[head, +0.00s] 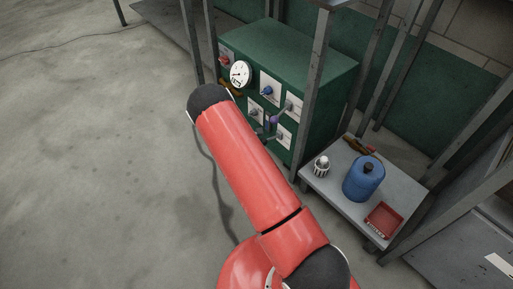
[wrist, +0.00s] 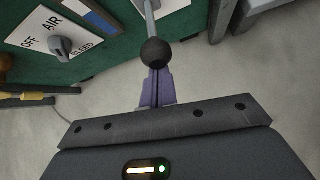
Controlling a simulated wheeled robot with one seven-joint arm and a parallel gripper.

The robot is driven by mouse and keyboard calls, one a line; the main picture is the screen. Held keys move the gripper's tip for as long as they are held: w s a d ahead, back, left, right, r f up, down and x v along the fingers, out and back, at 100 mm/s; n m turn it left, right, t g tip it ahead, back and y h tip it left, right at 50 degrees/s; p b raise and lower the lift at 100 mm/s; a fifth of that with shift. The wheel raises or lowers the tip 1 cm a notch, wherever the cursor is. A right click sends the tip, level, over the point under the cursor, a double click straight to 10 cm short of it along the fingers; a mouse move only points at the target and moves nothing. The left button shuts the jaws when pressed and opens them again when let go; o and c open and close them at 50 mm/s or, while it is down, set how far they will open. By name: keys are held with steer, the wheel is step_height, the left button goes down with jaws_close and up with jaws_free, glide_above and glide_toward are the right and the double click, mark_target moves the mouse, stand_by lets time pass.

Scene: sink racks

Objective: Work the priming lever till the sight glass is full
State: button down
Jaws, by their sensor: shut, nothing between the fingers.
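In the wrist view a lever (wrist: 152,12) with a grey rod and black ball knob (wrist: 155,52) reaches down from the top edge. My gripper (wrist: 155,82) has purple fingers, shut and empty, with the tips at the knob's lower edge in the picture. I cannot tell whether they touch it.
A plate with a grey knob (wrist: 62,46) reads AIR, OFF and BLEED. A round white gauge (head: 240,74) is on the cabinet. Grey posts (head: 313,90) stand close by. A low table (head: 328,190) holds a blue container (head: 363,179) and red tray (head: 383,221). Open floor lies left.

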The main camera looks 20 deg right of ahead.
steer(key=shift+d+r, duration=0.3)
steer(key=shift+r, duration=0.15)
steer(key=shift+d, duration=0.1)
steer(key=a+f+b, duration=0.3)
steer(key=b, duration=0.1)
steer(key=p+v, duration=0.1)
steer(key=v, duration=0.8)
steer(key=shift+r, duration=0.35)
